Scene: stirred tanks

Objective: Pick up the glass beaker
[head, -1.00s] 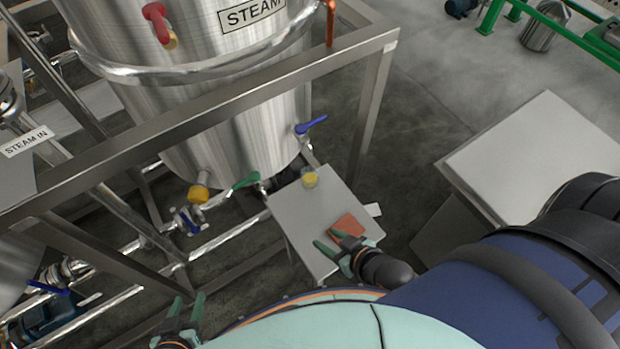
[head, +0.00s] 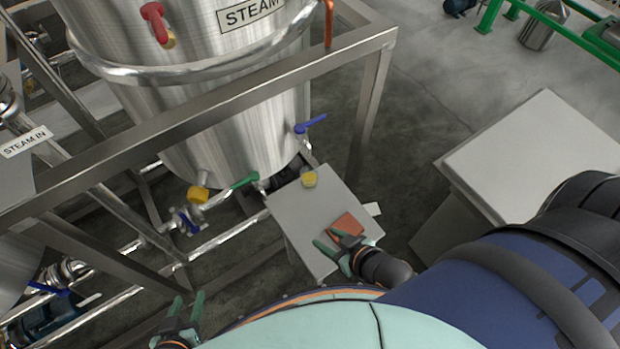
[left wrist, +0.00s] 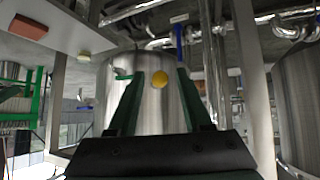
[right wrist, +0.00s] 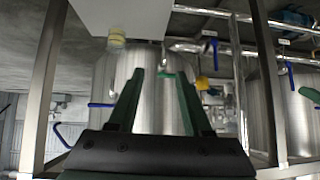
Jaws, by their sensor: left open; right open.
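The glass beaker (head: 309,179) is small and holds something yellow. It stands upright near the far edge of a small grey table (head: 312,212). It also shows in the right wrist view (right wrist: 116,38), up and left of the fingers, and small in the left wrist view (left wrist: 84,57). My right gripper (head: 328,246) is open and empty over the table's near side, beside the reddish block and apart from the beaker. My left gripper (head: 186,306) is open and empty, low at the left of the head view, well away from the table.
A reddish-brown block (head: 347,224) lies on the table close to my right gripper. A large steel tank (head: 225,120) with valves stands behind the table, inside a metal frame (head: 220,105). A white-topped box (head: 540,150) stands at the right. Bare floor lies between it and the table.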

